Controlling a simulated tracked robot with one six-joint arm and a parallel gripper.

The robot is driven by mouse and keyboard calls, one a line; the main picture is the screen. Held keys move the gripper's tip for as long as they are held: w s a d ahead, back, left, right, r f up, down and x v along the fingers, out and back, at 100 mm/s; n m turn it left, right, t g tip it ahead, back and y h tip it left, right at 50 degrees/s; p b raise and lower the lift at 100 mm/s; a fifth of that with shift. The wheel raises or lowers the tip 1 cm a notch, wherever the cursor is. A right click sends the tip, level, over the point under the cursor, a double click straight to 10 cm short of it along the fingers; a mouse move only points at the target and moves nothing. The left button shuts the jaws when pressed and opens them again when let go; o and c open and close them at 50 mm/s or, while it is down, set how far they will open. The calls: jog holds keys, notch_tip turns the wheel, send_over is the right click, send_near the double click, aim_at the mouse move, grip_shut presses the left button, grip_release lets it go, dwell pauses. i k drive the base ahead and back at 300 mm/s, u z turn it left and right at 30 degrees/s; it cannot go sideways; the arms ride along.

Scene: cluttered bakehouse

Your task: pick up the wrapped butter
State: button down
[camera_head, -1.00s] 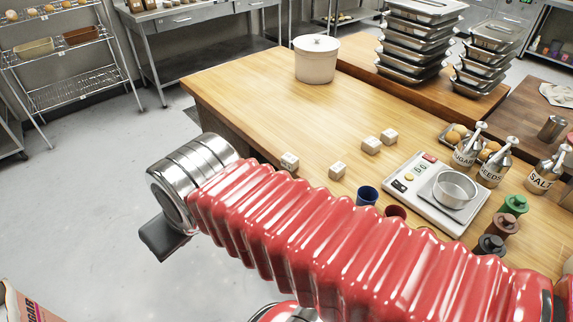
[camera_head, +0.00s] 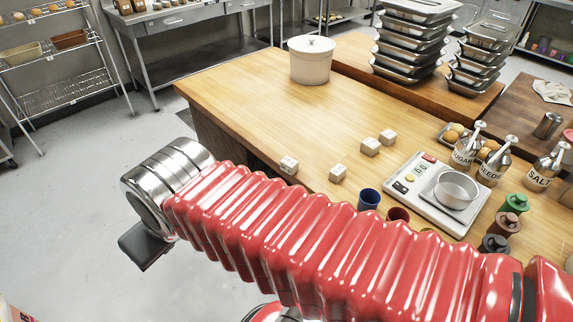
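Several small pale blocks with dark print lie on the wooden worktop: one near the left edge (camera_head: 289,165), one nearer the middle (camera_head: 338,173), and a pair (camera_head: 370,146) just behind. They look like small wrapped packets, but I cannot read the print or tell whether any is the wrapped butter. My red ribbed arm crosses the front and ends in a silver wrist. A dark gripper part (camera_head: 147,246) shows below the wrist, over the floor left of the worktop and apart from the blocks. The fingertips are not clear, and I see nothing held.
A kitchen scale (camera_head: 430,205) with a metal pan stands right of the blocks. Blue (camera_head: 369,198) and dark red cups stand in front. Labelled sugar, seeds and salt jars stand right. A white lidded pot (camera_head: 311,62) and stacked steel trays (camera_head: 408,45) are behind. The worktop's left-middle is clear.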

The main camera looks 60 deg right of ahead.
aim_at(288, 166)
jog(key=z, duration=0.05)
jog(key=i, duration=0.9)
jog(key=z, duration=1.15)
